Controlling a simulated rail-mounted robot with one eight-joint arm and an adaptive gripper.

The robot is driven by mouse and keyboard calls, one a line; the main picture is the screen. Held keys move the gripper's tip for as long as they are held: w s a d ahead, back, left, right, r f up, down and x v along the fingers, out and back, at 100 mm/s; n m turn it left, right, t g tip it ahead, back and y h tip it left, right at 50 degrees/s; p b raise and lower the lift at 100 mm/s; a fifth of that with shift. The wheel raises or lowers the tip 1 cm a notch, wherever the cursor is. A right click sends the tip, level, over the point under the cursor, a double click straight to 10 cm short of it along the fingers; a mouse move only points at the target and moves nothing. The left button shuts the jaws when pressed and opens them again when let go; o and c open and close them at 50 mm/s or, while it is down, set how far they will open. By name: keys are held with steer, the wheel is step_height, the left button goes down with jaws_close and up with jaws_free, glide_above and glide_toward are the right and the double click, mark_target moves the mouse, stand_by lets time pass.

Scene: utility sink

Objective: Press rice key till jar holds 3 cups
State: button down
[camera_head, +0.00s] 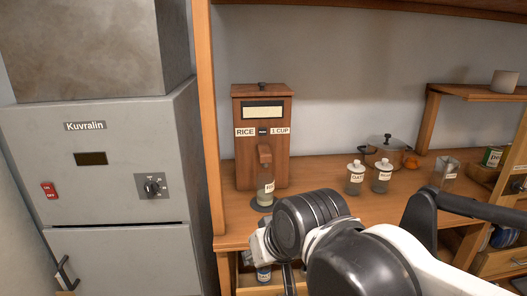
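A wooden rice dispenser (276,164) stands on the shelf counter, with a pale window near its top. A small dark key (263,131) sits on its front between the labels "RICE" and "1 CUP". A glass jar (265,197) with a partly readable label stands upright under the wooden spout (265,153). There is pale content low in the jar; its level is too small to read. My gripper (268,252) is below and in front of the jar, apart from the key. My own wrist hides much of it, and its fingertips are not clear.
Two labelled jars (355,178) (381,177), a lidded pot (385,153) and an orange item (411,162) stand to the right. A grey "Kuvralin" cabinet (110,170) is left, beyond a wooden post (209,120). A bottle (263,274) sits below the counter.

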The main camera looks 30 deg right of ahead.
mark_target(263, 132)
steer(key=w+d+r+m+t+y+p, duration=0.1)
steer(key=w+d+r+m, duration=0.25)
steer(key=w, duration=0.65)
steer(key=w+d+r+m+t+y+p, duration=0.15)
steer(key=w+r+m, duration=0.3)
steer(key=w, duration=0.45)
steer(key=w+d+m+t+y+p, duration=0.1)
steer(key=w+d+m+t+p, duration=0.1)
steer(key=w+d+m, duration=0.7)
steer(key=w+d+p, duration=0.1)
steer(key=w+d, duration=0.6)
steer(key=shift+w+f, duration=0.15)
steer(key=shift+f, duration=0.2)
steer(key=shift+t, duration=0.25)
steer(key=w+d, duration=0.1)
steer(key=w, duration=0.3)
steer(key=w+d, duration=0.1)
steer(key=w, duration=0.1)
steer(key=shift+w+d, duration=0.2)
steer(key=shift+d, duration=0.1)
steer(key=shift+w+d, duration=0.35)
steer(key=shift+w, duration=0.55)
steer(key=shift+w, duration=0.1)
steer(key=shift+w+d, duration=0.15)
steer(key=shift+w, duration=0.15)
